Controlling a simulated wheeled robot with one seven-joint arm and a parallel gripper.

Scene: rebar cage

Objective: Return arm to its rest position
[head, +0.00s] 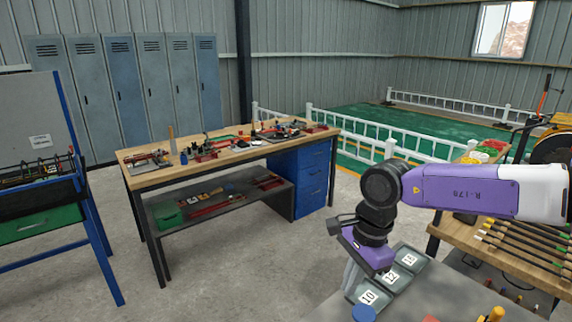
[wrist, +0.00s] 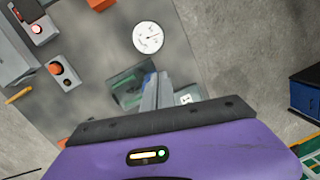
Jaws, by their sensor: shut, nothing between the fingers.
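My arm (head: 480,190), purple and white with black joints, reaches in from the right in the head view. My gripper (head: 350,275) hangs from it, pointing down over the grey bench at the lower right. In the wrist view my gripper (wrist: 158,92) has its two grey fingers together with nothing between them. Below and beside it are grey-green bins labelled 10 (head: 368,297), 12 (head: 390,278) and 15 (head: 410,260). The wrist view shows a bin partly hidden behind the fingers. I cannot tell the exact gap between fingers and bins.
In the wrist view a round white gauge (wrist: 148,37) and button boxes (wrist: 64,74) lie on the grey bench. A wooden bench with rods (head: 510,250) stands right of the bins. A cluttered workbench (head: 150,178) stands mid-left, with open concrete floor (head: 250,270) before it.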

